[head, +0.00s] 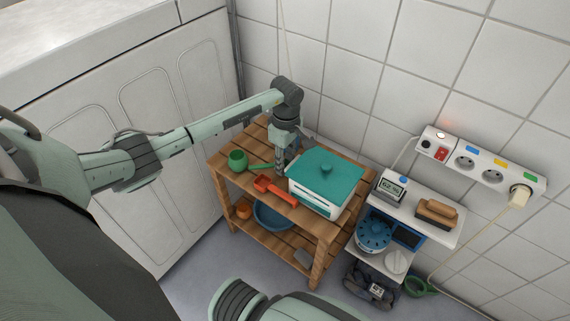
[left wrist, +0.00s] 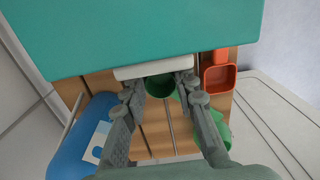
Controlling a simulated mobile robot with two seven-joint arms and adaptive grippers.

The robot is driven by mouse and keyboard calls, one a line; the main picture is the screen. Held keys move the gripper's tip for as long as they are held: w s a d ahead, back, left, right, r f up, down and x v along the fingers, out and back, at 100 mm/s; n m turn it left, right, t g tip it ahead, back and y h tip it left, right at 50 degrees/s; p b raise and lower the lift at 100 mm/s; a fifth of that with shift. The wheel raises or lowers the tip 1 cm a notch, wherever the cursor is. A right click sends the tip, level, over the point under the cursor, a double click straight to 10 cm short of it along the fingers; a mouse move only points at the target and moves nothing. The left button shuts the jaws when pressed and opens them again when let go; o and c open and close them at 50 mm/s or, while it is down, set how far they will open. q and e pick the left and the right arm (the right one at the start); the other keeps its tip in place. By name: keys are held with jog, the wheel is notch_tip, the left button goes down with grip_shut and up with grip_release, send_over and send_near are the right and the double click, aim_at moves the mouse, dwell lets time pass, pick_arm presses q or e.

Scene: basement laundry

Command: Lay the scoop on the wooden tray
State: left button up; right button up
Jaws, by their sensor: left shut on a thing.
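My left gripper (head: 281,168) reaches down over the wooden stand, beside the teal-lidded white box. In the left wrist view its fingertips (left wrist: 163,80) are on both sides of a small round green cup, apparently a green scoop (left wrist: 160,87), and are shut on it. A green handle (head: 261,167) shows left of the gripper in the head view. A red scoop (head: 274,190) with a squarish bowl lies near the stand's front edge; it also shows in the left wrist view (left wrist: 219,79). I cannot make out a wooden tray apart from the slatted wooden top (head: 224,169).
The box (head: 326,171) stands close right of the gripper. A green pot (head: 237,160) is at the left, a blue bottle (left wrist: 82,137) near the wall. A blue basin (head: 271,216) is on the lower shelf. A white cart (head: 441,233) stands at the right.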

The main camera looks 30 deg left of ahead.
pick_arm(q)
jog(key=shift+f, duration=0.5)
pick_arm(e)
jog(key=shift+s, duration=0.1)
pick_arm(q)
jog(key=shift+f, duration=0.1)
pick_arm(e)
jog(key=shift+f, duration=0.2)
jog(key=shift+s+r, duration=0.1)
pick_arm(q)
jog(key=o, duration=0.9)
pick_arm(e)
jog(key=shift+r, duration=0.3)
